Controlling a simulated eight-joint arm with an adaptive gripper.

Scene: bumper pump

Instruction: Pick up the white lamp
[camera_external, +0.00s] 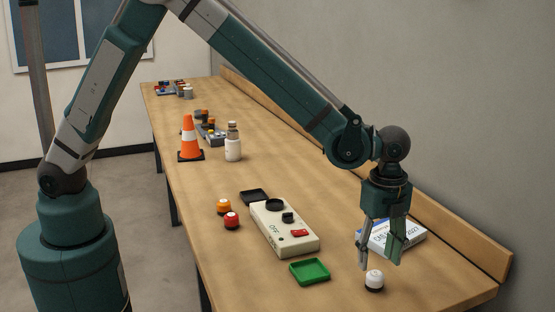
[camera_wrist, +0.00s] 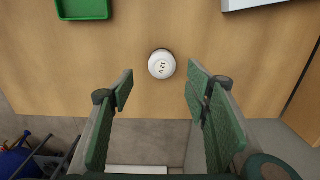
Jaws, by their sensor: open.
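The white lamp (camera_external: 374,279) is a small white dome on a dark base, standing upright on the table near its front right end. In the wrist view the lamp (camera_wrist: 162,64) shows from above as a round white cap with dark marks, ahead of and between the finger lines. My gripper (camera_external: 379,261) is open and empty, pointing down above and just behind the lamp. In the wrist view its two green-padded fingers (camera_wrist: 160,90) stand apart with the lamp past their tips. No contact shows.
A green tray (camera_external: 310,271) lies left of the lamp, beside a cream control box (camera_external: 285,229). A red lamp (camera_external: 231,221) and an orange lamp (camera_external: 224,206) stand further left. A white-and-blue box (camera_external: 404,236) lies behind my gripper. A cone (camera_external: 189,139) and bottle (camera_external: 233,148) are far off.

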